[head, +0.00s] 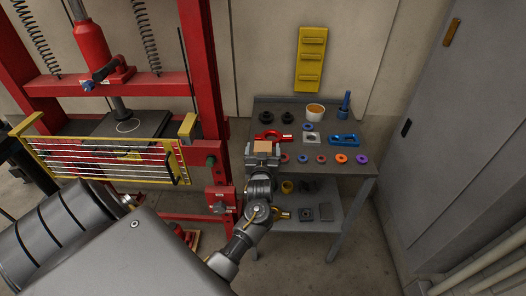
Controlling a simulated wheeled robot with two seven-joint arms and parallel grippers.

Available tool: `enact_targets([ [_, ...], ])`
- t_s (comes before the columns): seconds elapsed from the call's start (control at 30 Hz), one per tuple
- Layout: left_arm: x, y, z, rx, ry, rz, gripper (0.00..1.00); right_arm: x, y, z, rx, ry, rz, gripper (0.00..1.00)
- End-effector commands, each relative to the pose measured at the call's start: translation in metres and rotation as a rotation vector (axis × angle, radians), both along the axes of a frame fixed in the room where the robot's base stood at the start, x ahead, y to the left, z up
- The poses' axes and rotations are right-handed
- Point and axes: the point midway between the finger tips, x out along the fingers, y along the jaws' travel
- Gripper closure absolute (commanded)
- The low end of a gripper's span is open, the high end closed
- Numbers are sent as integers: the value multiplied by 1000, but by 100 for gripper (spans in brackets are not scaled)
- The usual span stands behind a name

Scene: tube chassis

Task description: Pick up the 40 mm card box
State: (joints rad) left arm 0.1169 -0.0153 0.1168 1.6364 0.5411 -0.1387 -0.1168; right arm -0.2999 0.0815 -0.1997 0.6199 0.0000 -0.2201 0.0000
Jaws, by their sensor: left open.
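A small tan card box (263,147) stands near the front left of the grey work table. My left gripper (263,156) is at the table's front left, with its jaws open and the box between or just beyond them. Whether the fingers touch the box cannot be told from here. The lower front of the box is hidden by the gripper. My right gripper is not in the picture.
The table (340,171) also holds a red shackle (270,135), a blue part (343,140), a tan cup (315,111) and several coloured rings along the front. A red press frame (209,80) stands close on the left. A grey cabinet (440,130) stands to the right.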

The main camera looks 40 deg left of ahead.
Motion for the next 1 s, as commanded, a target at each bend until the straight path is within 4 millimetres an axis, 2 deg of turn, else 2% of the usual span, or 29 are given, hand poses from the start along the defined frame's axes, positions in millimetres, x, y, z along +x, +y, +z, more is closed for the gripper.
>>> enact_targets([
  [0.1, 7, 6, 0, 0, 1, 0, 15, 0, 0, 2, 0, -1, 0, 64],
  [0.33, 8, 6, -1, -1, 1, 0, 15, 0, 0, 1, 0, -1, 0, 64],
  [0.77, 8, 6, -1, -1, 2, 0, 70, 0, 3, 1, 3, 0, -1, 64],
  [1.0, 8, 6, 0, 0, -1, 0, 72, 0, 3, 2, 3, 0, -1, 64],
])
